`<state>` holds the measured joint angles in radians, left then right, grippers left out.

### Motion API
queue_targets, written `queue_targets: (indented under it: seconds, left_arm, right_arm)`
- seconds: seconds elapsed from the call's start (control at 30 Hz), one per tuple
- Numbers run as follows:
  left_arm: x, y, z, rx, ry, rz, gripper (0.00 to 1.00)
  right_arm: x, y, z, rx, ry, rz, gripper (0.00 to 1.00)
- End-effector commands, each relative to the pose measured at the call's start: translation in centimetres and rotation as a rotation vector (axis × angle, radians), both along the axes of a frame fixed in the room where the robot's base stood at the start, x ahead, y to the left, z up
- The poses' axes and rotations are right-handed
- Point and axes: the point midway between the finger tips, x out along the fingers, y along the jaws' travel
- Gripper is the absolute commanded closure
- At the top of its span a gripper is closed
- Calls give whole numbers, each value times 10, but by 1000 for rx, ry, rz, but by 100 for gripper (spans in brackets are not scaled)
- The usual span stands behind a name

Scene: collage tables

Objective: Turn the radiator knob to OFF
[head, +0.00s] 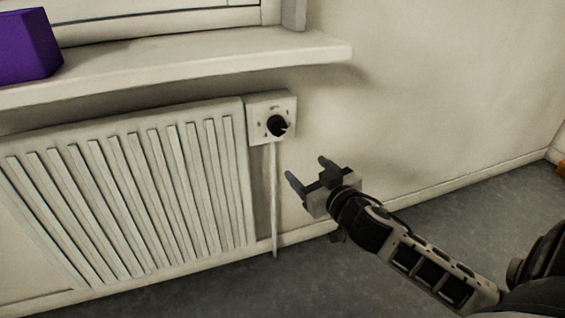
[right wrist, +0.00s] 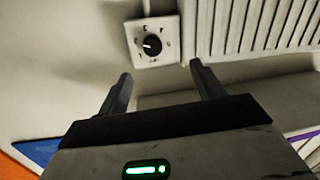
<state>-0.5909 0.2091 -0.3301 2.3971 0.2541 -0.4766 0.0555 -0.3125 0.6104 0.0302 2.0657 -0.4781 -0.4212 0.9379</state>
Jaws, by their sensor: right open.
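The radiator knob (head: 277,125) is a small black round dial on a pale square plate (head: 288,103) at the radiator's upper right corner. In the right wrist view the knob (right wrist: 152,46) shows a light pointer mark, with small marks around it on the plate that are too small to read. My right gripper (head: 308,170) is open and empty, below and to the right of the knob in the head view, apart from it. In the right wrist view its two fingers (right wrist: 157,75) point towards the plate. My left gripper is not in view.
The white ribbed radiator (head: 130,190) stands left of the plate, under a window sill (head: 190,60) that juts out above. A purple box (head: 25,45) sits on the sill. A thin pipe (head: 274,205) runs down from the plate. The wall to the right is clear.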

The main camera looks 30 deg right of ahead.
Motion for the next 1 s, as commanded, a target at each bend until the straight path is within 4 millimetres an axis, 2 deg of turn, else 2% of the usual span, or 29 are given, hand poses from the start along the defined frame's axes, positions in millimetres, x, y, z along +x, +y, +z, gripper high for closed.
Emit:
queue_targets:
  seconds: [0.03,0.2,0.37,1.0]
  left_arm:
    - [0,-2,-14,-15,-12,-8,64]
    - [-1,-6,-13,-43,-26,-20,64]
    - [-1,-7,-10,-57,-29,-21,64]
    - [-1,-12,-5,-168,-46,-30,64]
  right_arm:
    - [6,-7,-7,-9,-34,-6,33]
    - [14,-19,5,-8,-90,-19,33]
    - [28,-21,9,-7,-97,-18,33]
    - [140,-37,8,-6,-93,-22,33]
